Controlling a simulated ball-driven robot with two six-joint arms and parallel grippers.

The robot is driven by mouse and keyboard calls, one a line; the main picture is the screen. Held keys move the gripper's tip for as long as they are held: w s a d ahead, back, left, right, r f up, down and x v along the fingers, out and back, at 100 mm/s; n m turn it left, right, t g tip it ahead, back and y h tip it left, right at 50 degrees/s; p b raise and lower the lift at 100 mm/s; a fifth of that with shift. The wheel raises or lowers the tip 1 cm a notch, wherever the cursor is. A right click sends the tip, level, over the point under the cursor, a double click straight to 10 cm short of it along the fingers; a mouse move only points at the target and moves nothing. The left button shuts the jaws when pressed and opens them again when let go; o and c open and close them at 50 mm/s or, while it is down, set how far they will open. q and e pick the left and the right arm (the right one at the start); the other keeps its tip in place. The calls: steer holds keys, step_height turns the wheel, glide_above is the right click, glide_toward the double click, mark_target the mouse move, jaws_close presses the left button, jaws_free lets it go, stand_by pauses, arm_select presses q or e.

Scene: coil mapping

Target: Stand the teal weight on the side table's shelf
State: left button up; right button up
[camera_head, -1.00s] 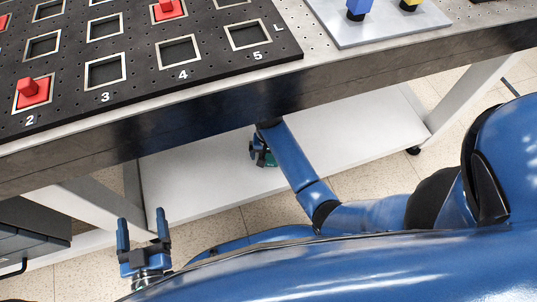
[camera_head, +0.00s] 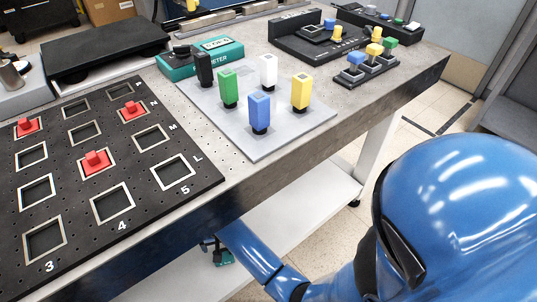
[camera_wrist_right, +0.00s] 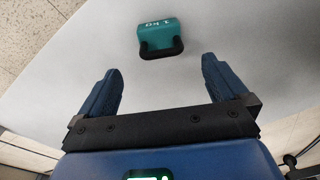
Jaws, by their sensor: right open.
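The teal weight (camera_wrist_right: 161,36), with a dark handle and a "1 kg" mark, is on the white shelf (camera_wrist_right: 215,30) in the right wrist view. A bit of its teal (camera_head: 222,258) shows under the table edge in the head view. My right gripper (camera_wrist_right: 160,82) is open and empty. The weight is beyond its fingertips, apart from them, with its handle side facing the gripper. I cannot tell for sure whether it stands or lies. In the head view the right gripper (camera_head: 209,243) is mostly hidden under the tabletop. My left gripper is out of view.
The tabletop (camera_head: 240,170) overhangs the shelf and hides much of it. On top are a black board (camera_head: 130,165) with red pegged pieces and a grey plate (camera_head: 270,145) with several coloured blocks. A table leg (camera_head: 378,145) stands at the right. Bare shelf surrounds the weight.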

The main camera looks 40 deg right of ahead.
steer(key=s+d+f+t, duration=0.2)
steer(key=s+f+t, duration=0.1)
steer(key=s+t, duration=0.1)
steer(key=s+d+r+n+t, duration=0.2)
steer(key=s+r+t, duration=0.4)
steer(key=r, duration=0.5)
steer(key=s+d+r+n+t, duration=0.1)
steer(key=s+d+r+t, duration=0.2)
steer(key=s+r+t, duration=0.3)
steer(key=s+r, duration=0.3)
steer(key=r, duration=0.3)
steer(key=shift+s+n+t, duration=0.3)
steer(key=shift+n+t, duration=0.1)
